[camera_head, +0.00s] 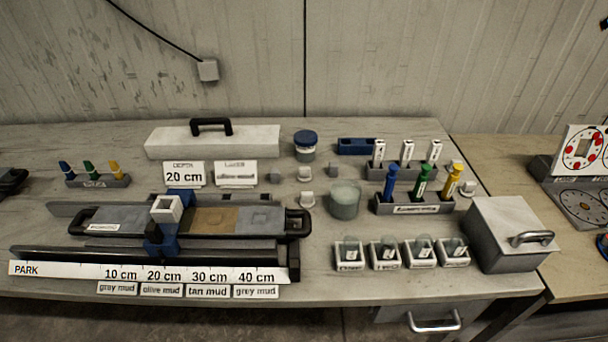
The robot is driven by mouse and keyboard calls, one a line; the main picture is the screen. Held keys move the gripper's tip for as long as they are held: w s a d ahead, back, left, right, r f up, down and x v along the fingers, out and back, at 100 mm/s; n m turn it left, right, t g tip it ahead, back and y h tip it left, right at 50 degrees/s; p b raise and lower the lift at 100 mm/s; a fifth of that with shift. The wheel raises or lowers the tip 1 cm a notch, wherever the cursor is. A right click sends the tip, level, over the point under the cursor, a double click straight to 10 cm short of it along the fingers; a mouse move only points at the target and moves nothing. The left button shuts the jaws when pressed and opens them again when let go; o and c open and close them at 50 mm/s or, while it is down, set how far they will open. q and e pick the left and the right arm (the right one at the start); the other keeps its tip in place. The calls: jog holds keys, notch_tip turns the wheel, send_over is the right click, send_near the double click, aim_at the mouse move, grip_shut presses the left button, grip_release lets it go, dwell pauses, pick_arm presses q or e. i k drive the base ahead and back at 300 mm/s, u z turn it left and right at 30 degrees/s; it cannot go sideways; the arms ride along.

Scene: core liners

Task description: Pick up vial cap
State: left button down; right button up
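Several small pale pieces that look like caps lie on the table: one (305,173) right of the sign cards, one (307,199) left of a glass beaker (345,200), and one (467,188) right of the coloured-handled tools. They are too small to tell which is the vial cap. A small grey block (274,178) lies near the first. Several white labelled vials (407,152) stand upright at the back right by a blue holder (356,146). A jar with a blue lid (305,141) stands left of them. Neither gripper is in view.
A core liner tray (208,220) with a blue slider fills the left front behind a ruler (150,272). A tool rack (413,207), several small labelled trays (402,255) and a lidded metal box (510,237) crowd the right. A long handled case (212,142) stands behind.

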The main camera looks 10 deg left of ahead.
aim_at(304, 176)
jog(key=z, duration=0.4)
jog(key=k, duration=1.1)
jog(key=z, duration=1.35)
jog(key=i, duration=0.9)
jog(key=u, duration=0.85)
jog(key=i, duration=0.65)
jog(key=u, duration=0.7)
